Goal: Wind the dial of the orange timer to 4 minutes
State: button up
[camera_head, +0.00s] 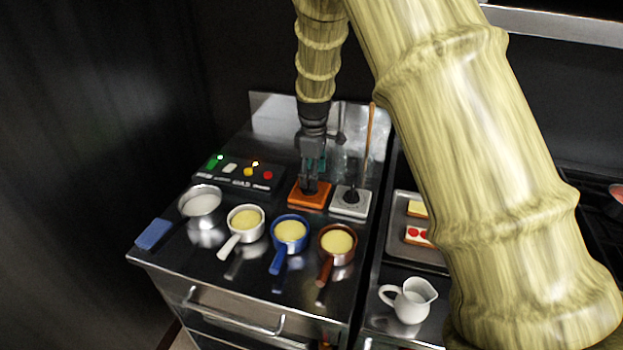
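The orange timer (309,200) is a square orange box on the steel counter, toward the back. My gripper (309,186) points down at it from above, with its fingertips at the dial on the timer's top. The dial is mostly hidden by the fingers, and its setting cannot be read. The fingers look close around the dial, but the view is too small to tell whether they grip it.
A white timer (351,203) with a dark dial stands just right. A control box (238,174) with coloured buttons is left. Several handled pans, including a blue one (290,235), stand in front. A white jug (409,300) and a tray (401,237) are right.

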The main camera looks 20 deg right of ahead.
jog(key=shift+g, duration=0.3)
jog(key=w+f, duration=0.1)
jog(key=f, duration=0.1)
jog(key=w+f, duration=0.3)
jog(key=f, duration=0.1)
jog(key=shift+w+a+p, duration=0.1)
jog(key=shift+w+p, duration=0.05)
jog(key=shift+p, duration=0.2)
jog(key=shift+s, duration=0.4)
jog(key=shift+s+r, duration=0.5)
jog(key=shift+s, duration=0.25)
jog(key=shift+s+r, duration=0.2)
jog(key=shift+r, duration=0.05)
jog(key=shift+c, duration=1.1)
jog(key=shift+w+f, duration=0.65)
jog(key=shift+w, duration=0.05)
jog(key=c, duration=0.6)
jog(key=shift+c, duration=1.1)
jog(key=shift+s, duration=0.1)
jog(key=shift+c, duration=0.2)
